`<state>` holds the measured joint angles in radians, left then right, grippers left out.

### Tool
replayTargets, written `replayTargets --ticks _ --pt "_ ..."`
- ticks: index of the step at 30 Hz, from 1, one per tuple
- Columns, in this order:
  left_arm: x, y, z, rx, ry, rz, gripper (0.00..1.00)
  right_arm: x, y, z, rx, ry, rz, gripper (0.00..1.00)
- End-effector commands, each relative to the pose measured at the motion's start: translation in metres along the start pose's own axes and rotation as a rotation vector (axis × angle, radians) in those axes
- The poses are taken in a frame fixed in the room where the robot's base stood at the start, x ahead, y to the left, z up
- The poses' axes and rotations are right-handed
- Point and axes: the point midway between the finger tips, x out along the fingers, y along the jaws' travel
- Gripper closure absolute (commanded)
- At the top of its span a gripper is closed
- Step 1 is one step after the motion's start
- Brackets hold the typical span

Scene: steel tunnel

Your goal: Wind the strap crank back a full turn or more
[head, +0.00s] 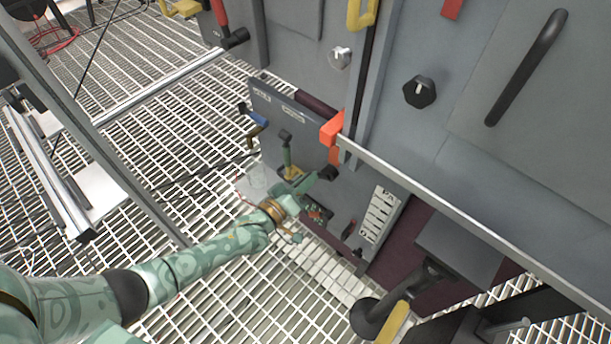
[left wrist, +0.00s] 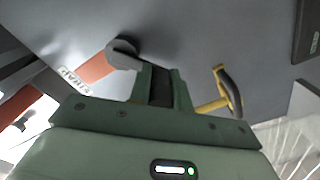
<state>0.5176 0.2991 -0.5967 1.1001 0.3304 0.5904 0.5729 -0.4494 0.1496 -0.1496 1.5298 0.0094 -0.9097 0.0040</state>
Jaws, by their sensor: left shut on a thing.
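My left gripper (head: 313,183) reaches down to the low grey panel (head: 268,98). In the left wrist view its fingers (left wrist: 161,80) are closed around a dark piece, which looks like the strap crank's grip. The strap crank shows there as an orange arm (left wrist: 97,68) with a round grey end (left wrist: 123,53) beside the left finger. A label reading like "STRAP" (left wrist: 75,80) is next to the arm. In the head view the crank's orange part (head: 334,155) shows just above a dark knob (head: 328,172) at the fingertips. My fingers partly hide the grip. My right gripper is not in view.
A yellow handle with a dark grip (left wrist: 222,88) is close to the right of the fingers. An orange-ended metal bar (head: 460,220) crosses in front of the cabinet. A black-and-yellow lever (head: 393,322) stands lower right. Open grating (head: 200,150) lies left.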

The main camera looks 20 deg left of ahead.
Motion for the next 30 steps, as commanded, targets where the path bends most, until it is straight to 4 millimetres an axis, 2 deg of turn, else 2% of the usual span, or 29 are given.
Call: replayTargets --ticks 12,30 --pt "-0.002 -0.003 0.012 -0.207 -0.003 -0.004 1.00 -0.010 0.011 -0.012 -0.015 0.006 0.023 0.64" --pt "-0.002 -0.003 0.013 -0.243 -0.003 -0.005 1.00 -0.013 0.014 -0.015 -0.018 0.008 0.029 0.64"
